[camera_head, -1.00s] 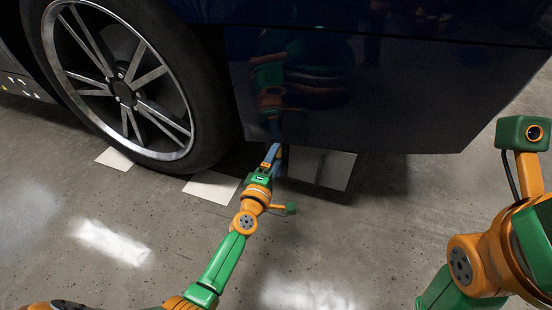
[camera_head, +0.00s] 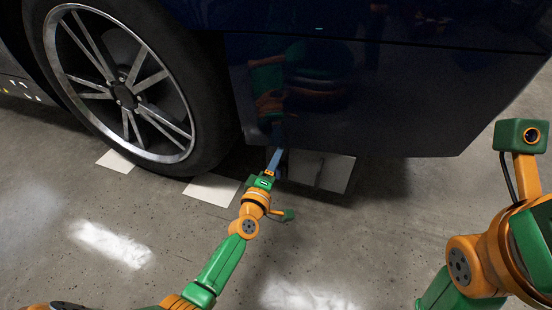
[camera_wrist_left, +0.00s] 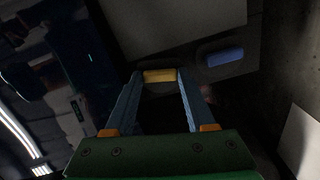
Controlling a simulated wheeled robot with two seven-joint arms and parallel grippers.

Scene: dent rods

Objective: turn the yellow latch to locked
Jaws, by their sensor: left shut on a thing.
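The yellow latch (camera_wrist_left: 160,76) shows in the left wrist view as a short yellow bar between the tips of my two blue fingers. My left gripper (camera_wrist_left: 161,74) is shut on it. In the head view my left gripper (camera_head: 277,151) reaches under the lower edge of the dark blue car body (camera_head: 380,95), just right of the wheel. The latch itself is hidden there. My right arm is at the right edge of the head view, and its gripper is out of view.
A blue bar (camera_wrist_left: 225,57) sits right of the yellow latch in the left wrist view. A wheel (camera_head: 124,95) stands left of my left gripper. Pale plates (camera_head: 212,188) lie on the concrete floor (camera_head: 350,240), which is open in front of the car.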

